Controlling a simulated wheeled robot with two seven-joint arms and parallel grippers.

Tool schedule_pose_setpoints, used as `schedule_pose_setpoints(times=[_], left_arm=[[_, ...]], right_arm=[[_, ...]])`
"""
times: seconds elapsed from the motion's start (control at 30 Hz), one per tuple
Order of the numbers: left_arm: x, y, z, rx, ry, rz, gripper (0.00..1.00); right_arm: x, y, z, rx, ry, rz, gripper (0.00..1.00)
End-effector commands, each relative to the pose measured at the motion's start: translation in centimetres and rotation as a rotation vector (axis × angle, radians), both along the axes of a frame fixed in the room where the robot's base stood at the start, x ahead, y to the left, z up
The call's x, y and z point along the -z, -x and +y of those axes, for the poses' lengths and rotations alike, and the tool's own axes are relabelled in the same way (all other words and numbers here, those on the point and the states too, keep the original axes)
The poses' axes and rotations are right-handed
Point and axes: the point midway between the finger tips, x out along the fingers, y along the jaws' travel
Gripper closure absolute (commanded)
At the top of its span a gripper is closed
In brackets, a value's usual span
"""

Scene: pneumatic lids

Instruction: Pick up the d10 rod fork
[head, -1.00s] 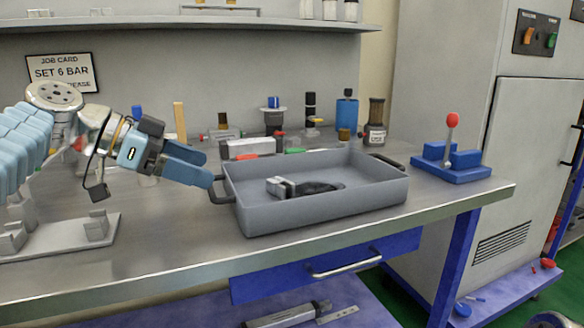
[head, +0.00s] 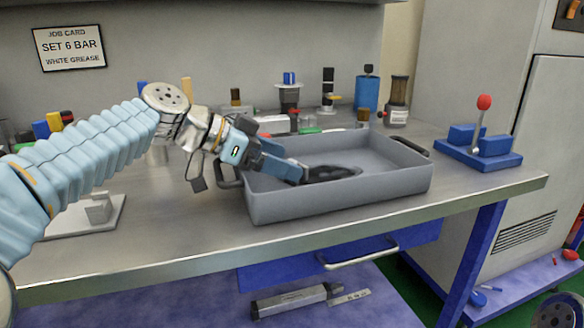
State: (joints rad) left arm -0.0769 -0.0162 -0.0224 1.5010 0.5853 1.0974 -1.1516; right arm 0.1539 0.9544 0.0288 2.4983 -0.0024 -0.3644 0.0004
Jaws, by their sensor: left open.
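A grey tray (head: 345,203) with dark handles stands on the workbench. My left gripper (head: 297,172) reaches over its left wall, with blue fingers open and pointing down to the right into it. A silvery metal piece, which looks like the rod fork, lay in the tray's left part earlier. The fingers now cover its place, and at most a sliver shows at their tips. I cannot tell whether they touch it. A dark, flat thing (head: 335,173) lies just right of the fingertips on the tray floor. My right gripper is not in view.
A blue stand with a red-knobbed lever (head: 481,130) is at the bench's right end. Several bottles and parts, including a blue cylinder (head: 367,94), line the back. A pale fixture plate (head: 85,218) lies at left. The tray's right half is clear.

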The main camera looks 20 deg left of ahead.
Motion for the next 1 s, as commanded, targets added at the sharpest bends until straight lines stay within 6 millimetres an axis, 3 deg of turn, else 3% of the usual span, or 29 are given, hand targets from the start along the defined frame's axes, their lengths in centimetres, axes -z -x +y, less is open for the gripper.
schedule_pose_setpoints(times=[0.13,0.37,0.77,1.0], left_arm=[[0.81,-0.85,-1.14,0.000,0.000,0.001,0.05],[0.94,-0.95,-1.28,-0.001,0.000,0.000,0.05],[0.91,-0.94,-1.25,-0.001,0.000,0.000,0.65],[0.84,-0.94,-1.25,-0.002,-0.001,-0.001,0.67]], right_arm=[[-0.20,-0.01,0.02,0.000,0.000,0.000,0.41],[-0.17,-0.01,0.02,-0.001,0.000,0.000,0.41],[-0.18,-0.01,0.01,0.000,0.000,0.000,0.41],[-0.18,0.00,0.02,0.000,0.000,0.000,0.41]])
